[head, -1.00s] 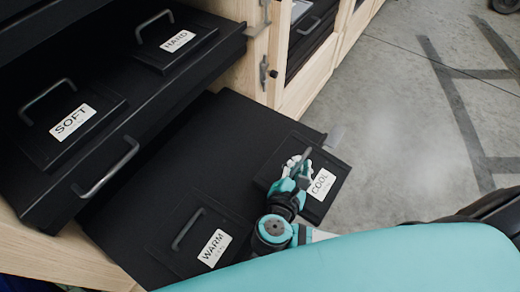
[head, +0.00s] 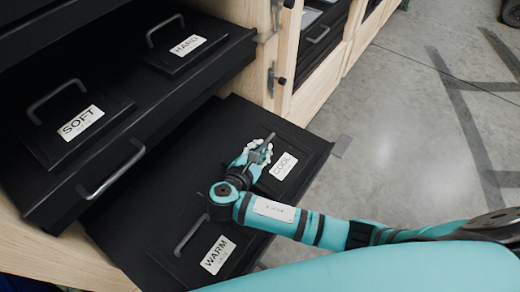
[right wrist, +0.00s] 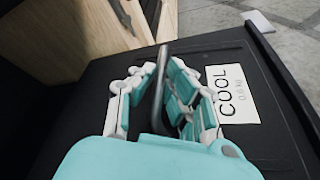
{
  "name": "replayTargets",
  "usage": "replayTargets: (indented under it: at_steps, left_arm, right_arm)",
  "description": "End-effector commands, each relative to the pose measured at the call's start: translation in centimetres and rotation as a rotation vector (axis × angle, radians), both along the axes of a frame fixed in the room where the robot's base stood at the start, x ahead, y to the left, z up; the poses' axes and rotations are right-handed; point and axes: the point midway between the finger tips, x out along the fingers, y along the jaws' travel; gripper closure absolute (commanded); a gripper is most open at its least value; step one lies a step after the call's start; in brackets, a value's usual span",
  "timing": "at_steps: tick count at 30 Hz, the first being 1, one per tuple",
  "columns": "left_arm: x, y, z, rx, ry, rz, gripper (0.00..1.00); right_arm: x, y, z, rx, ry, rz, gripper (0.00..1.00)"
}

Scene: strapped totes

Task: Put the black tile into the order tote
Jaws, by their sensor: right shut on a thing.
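No loose black tile and no order tote can be picked out in these views. The black lid labelled COOL (head: 262,187) lies at the right end of the pulled-out lower drawer. My right gripper (head: 262,150) is shut on its grey bar handle, and the right wrist view shows the handle (right wrist: 160,85) between the fingers (right wrist: 155,100). The COOL label (right wrist: 230,95) is just right of the fingers. What is under the lid is hidden. My left gripper is not in view.
The WARM lid (head: 192,262) lies on the same drawer (head: 175,150), nearer me. The upper drawer (head: 110,165) carries lids labelled SOFT (head: 60,150) and HARD (head: 175,62) and overhangs the lower one. Open concrete floor (head: 400,130) lies to the right.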

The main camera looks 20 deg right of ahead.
Motion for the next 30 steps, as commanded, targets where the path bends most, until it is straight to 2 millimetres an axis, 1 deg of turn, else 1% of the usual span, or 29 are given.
replayTargets:
  at_steps: [1, 4, 9, 10, 15, 23, 26, 29, 30]
  left_arm:
    - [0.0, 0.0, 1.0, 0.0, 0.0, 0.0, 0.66]
    - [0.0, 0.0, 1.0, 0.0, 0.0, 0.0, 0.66]
    - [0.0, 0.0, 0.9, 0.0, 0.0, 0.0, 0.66]
    - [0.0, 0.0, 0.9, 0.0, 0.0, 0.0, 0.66]
    - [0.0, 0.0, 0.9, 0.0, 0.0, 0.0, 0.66]
    - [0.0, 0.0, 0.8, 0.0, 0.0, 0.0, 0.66]
    - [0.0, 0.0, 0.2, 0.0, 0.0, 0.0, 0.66]
    - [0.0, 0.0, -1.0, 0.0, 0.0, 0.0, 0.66]
    - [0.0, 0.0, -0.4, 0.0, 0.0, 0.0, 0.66]
  right_arm:
    - [0.1, 0.0, 0.3, 0.0, -0.003, 0.0, 1.0]
    - [0.1, 0.0, -0.3, 0.003, -0.005, -0.001, 1.0]
    - [0.1, 0.0, -0.6, 0.005, -0.006, -0.001, 1.0]
    - [0.0, 0.0, -0.7, 0.005, -0.002, 0.0, 0.88]
    - [0.0, 0.0, -0.7, 0.005, -0.002, 0.0, 0.66]
    - [0.0, 0.0, -0.7, 0.004, -0.003, 0.0, 0.66]
    - [0.0, 0.0, -1.0, 0.004, -0.003, 0.0, 0.66]
    - [0.0, 0.0, -1.6, 0.004, -0.005, 0.001, 0.66]
    - [-0.6, 0.7, -0.9, 0.008, -0.002, 0.003, 0.66]
